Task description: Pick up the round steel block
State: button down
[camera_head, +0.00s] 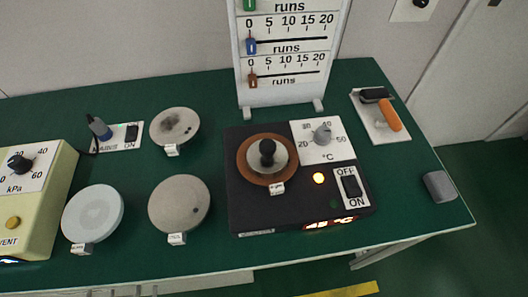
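A short round grey block (439,186) sits near the right front corner of the green table (420,222). It looks like plain metal, and its lighter top and darker side show. A round pale metal disc (283,151) with a black knob sits on a brown round plate (252,172) on the black heater box (250,212). My gripper is not in view, and nothing is seen touching the grey block.
Several round plates stand at left, including a pale blue one (92,213) and a grey one (179,203). A cream kPa box (40,215) is at far left. A sliding-scale board (285,95) stands behind. Table around the block is clear.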

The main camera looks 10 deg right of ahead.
aim_at(267, 158)
jog(key=k+j+u, duration=0.1)
jog(key=j+u, duration=0.2)
jog(key=k+j+u, duration=0.1)
jog(key=j+u, duration=0.5)
jog(key=u, duration=0.15)
